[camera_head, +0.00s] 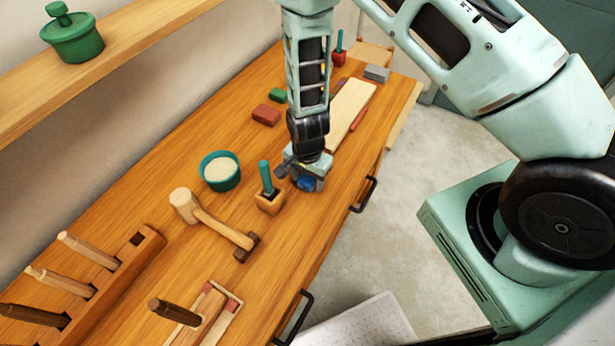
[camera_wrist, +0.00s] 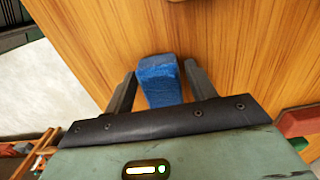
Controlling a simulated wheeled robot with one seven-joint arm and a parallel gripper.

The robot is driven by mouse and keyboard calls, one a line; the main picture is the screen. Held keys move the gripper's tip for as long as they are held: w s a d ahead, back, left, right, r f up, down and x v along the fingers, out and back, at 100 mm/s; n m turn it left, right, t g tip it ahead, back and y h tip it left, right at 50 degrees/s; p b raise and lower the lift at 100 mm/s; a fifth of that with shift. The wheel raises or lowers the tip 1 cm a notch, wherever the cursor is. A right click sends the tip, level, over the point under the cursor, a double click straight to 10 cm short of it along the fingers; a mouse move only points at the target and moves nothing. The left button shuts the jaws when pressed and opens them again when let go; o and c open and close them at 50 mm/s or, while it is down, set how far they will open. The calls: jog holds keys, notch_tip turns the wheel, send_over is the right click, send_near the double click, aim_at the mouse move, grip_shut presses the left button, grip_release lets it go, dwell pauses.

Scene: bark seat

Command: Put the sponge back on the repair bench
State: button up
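The sponge is a blue block (camera_wrist: 160,80) between the two fingers of my gripper (camera_wrist: 160,72) in the wrist view. In the head view, the sponge (camera_head: 307,184) shows only in part below my gripper (camera_head: 300,178), which points down at the bench. The repair bench (camera_head: 160,190) is a long wooden top, and the sponge is over it near the front edge. Whether the sponge touches the bench top is hard to tell.
Just left of my gripper stands a wooden block with a teal handle (camera_head: 266,190). Nearby are a teal bowl (camera_head: 220,172), a mallet (camera_head: 208,216), a red block (camera_head: 266,115), a green block (camera_head: 277,95) and a pale board (camera_head: 350,110). Drawer handles (camera_head: 364,195) jut from the front.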

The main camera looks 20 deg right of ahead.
aim_at(308, 177)
jog(key=shift+r, duration=0.15)
notch_tip(308, 177, up, 11)
jog(key=b, duration=0.3)
jog(key=s+a+r+n+y, duration=0.1)
jog(key=s+a+r+n, duration=0.25)
jog(key=r, duration=0.25)
jog(key=s+a+r+n+y, duration=0.1)
jog(key=s+a+r+n, duration=0.2)
jog(key=s+r+n, duration=0.25)
jog(key=s+d+r+n+h, duration=0.1)
jog(key=s+r+n, duration=0.7)
jog(key=s+n, duration=0.1)
jog(key=shift+s+d+r+n, duration=0.2)
jog(key=shift+s+n, duration=0.1)
jog(key=shift+s, duration=0.35)
notch_tip(308, 177, down, 7)
jog(key=b, duration=0.6)
jog(key=shift+b, duration=0.4)
jog(key=shift+r, duration=0.1)
